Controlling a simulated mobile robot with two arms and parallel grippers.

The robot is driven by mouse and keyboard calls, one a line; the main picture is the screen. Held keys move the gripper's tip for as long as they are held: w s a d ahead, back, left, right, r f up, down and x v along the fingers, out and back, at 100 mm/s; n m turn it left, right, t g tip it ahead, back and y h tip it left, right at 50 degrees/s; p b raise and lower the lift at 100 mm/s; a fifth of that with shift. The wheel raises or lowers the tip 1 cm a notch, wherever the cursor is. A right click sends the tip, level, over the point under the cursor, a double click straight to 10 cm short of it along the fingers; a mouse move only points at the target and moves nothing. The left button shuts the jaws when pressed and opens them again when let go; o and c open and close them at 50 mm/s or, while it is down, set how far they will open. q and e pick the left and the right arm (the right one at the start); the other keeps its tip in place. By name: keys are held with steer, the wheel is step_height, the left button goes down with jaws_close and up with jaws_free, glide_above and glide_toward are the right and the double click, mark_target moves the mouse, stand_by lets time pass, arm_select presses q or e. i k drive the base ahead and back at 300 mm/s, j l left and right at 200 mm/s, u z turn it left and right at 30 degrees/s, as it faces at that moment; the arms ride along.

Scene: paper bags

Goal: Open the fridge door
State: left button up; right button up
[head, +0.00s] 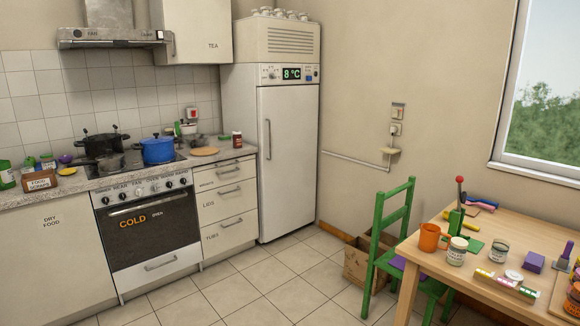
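A tall white fridge (289,165) stands against the back wall near the middle of the head view. Its door is shut. A vertical handle (268,139) runs along the door's left side. A control panel (289,74) with a green "8 °C" display sits above the door. Neither of my grippers shows in this view.
The counter with drawers (226,200) and the oven (148,230) stand left of the fridge. The tiled floor (270,280) before the fridge is clear.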

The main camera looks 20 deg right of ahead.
mark_target(288, 115)
steer(key=i+l+z, duration=0.3)
steer(key=i, duration=0.15)
steer(key=i+z, duration=0.3)
steer(key=i, duration=0.2)
